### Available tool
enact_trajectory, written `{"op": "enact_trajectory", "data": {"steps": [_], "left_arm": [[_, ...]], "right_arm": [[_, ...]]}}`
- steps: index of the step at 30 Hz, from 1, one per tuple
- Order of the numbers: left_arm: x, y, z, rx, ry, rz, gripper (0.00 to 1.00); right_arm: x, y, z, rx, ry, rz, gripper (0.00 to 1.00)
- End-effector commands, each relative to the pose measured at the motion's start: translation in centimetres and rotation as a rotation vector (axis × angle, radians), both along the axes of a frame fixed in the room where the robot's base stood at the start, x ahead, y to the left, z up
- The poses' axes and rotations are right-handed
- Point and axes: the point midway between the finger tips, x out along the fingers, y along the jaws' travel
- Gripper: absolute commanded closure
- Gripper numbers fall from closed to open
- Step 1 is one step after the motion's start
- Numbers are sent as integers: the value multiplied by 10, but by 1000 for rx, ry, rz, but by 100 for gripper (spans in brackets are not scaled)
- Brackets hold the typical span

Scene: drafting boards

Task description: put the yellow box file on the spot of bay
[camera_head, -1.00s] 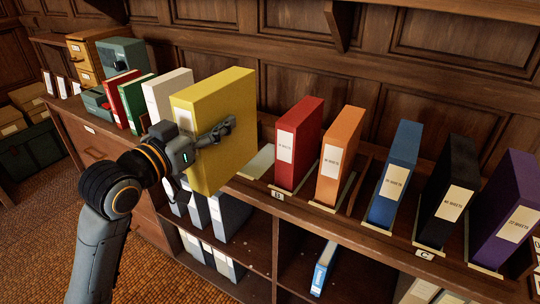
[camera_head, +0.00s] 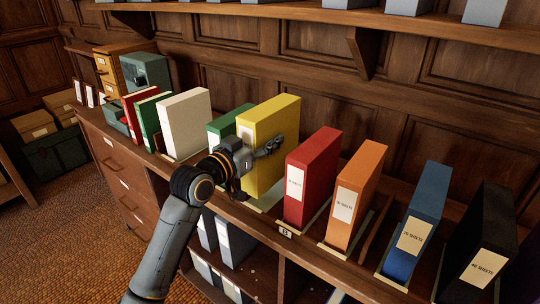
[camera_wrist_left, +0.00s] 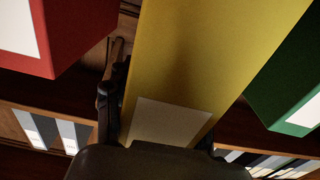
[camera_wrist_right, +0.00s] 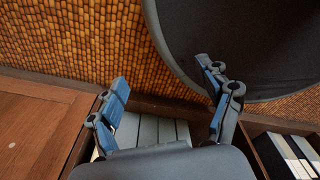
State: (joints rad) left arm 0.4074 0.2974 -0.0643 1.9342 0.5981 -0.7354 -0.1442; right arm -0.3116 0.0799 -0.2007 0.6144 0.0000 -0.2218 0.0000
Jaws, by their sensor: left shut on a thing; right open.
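The yellow box file (camera_head: 272,118) stands upright in my left gripper (camera_head: 252,158), which is shut on its sides. It is on or just above the shelf top, in the gap between a green file (camera_head: 228,121) and the red file (camera_head: 314,167). A pale strip of a spot (camera_head: 268,201) shows at its foot; I cannot tell whether the file touches it. The left wrist view shows the yellow file (camera_wrist_left: 205,55) between the fingers, with its label low down. My right gripper (camera_wrist_right: 163,80) is open and empty in the right wrist view.
Orange (camera_head: 355,195), blue (camera_head: 415,230) and black (camera_head: 478,250) files stand to the right on pale spots. A small plate marked B (camera_head: 285,233) is on the shelf edge by the red file. A white file (camera_head: 185,122) stands left. An overhead shelf bracket (camera_head: 361,52) juts out behind.

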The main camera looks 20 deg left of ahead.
Motion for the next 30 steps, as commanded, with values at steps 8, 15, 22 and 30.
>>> {"op": "enact_trajectory", "data": {"steps": [8,15,22,30], "left_arm": [[27,-2,-31,-3,-6,0,100],[35,-3,-51,-4,-1,1,100],[35,-2,-71,-3,-5,1,100],[34,-2,-75,0,2,0,35]], "right_arm": [[16,4,2,5,-24,-1,22],[16,4,5,5,-24,-1,22],[16,3,7,5,-22,-1,22],[13,1,6,2,-20,-1,22]]}}
